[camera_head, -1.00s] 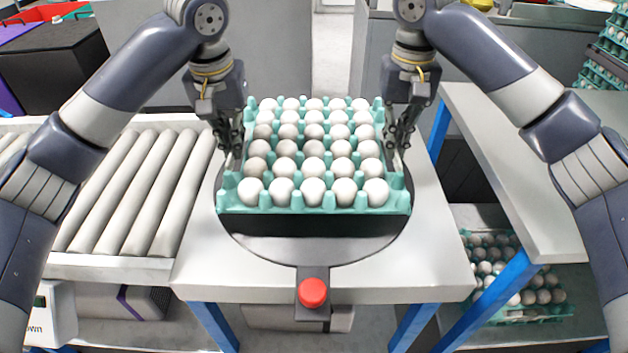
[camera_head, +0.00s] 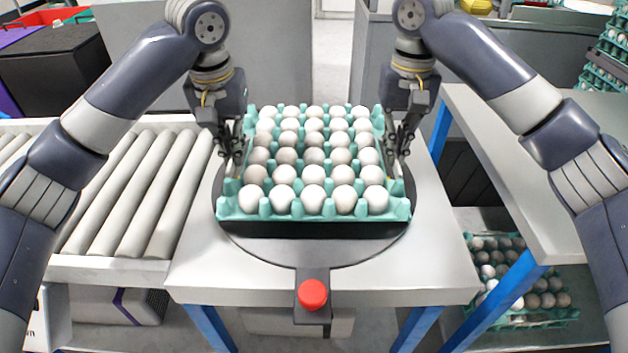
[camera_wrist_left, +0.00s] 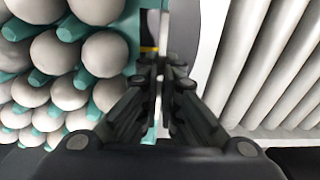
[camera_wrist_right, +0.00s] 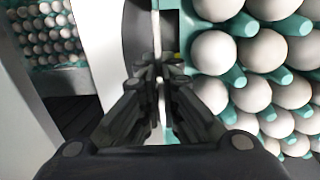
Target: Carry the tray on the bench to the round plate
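The teal egg tray (camera_head: 290,217), full of pale eggs, is level over the round grey plate (camera_head: 315,250) in the head view. A thin dark band shows under its front edge, so I cannot tell whether it touches the plate. My left gripper (camera_head: 233,168) is at the tray's left side and my right gripper (camera_head: 398,165) at its right side. In the left wrist view the fingers (camera_wrist_left: 160,80) are closed together at the tray edge; the right wrist view shows the same with the right fingers (camera_wrist_right: 158,80). Both appear shut on the tray's side rims.
A red button (camera_head: 312,294) sits on the plate's front arm. A roller conveyor (camera_head: 135,190) is at left. At right is a grey bench (camera_head: 520,170), with another egg tray (camera_head: 520,315) low beneath it. The bench around the plate (camera_head: 430,260) is clear.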

